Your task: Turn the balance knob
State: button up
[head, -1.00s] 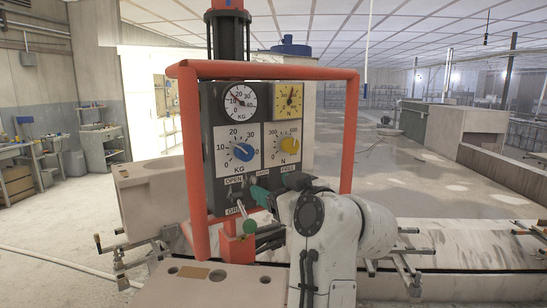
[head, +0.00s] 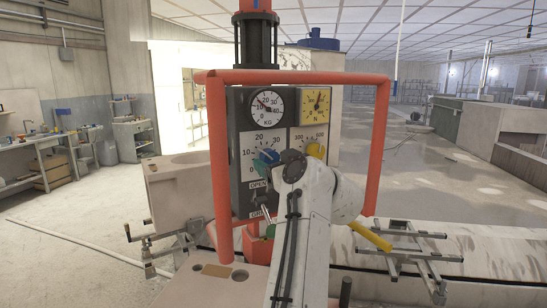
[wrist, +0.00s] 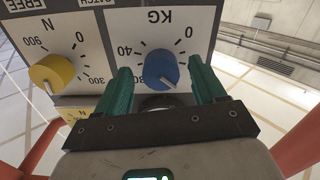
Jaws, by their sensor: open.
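The control panel (head: 234,140) stands upright with a KG dial and an N dial above two knobs. The blue KG knob (wrist: 161,68) shows fully in the wrist view, upside down, with its white pointer towards the gripper. In the head view the blue knob (head: 269,155) is partly hidden by my gripper. The yellow N knob (wrist: 52,73) is left of it in the wrist view. My gripper (wrist: 159,72) is open, with one teal finger on each side of the blue knob. Whether the fingers touch it I cannot tell.
A red tube frame (head: 217,160) surrounds the panel, with uprights on both sides. Levers below the knobs are partly hidden by my arm. A pale block (head: 175,195) stands left of the panel. Metal rails and a yellow bar (head: 370,236) lie to the right.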

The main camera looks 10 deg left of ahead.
jog(key=shift+w+a, duration=0.3)
jog(key=shift+w, duration=0.05)
jog(key=shift+c, duration=0.3)
jog(key=c, duration=1)
jog(key=shift+m, duration=0.4)
jog(key=shift+m+p, duration=0.4)
jog(key=shift+m, duration=2)
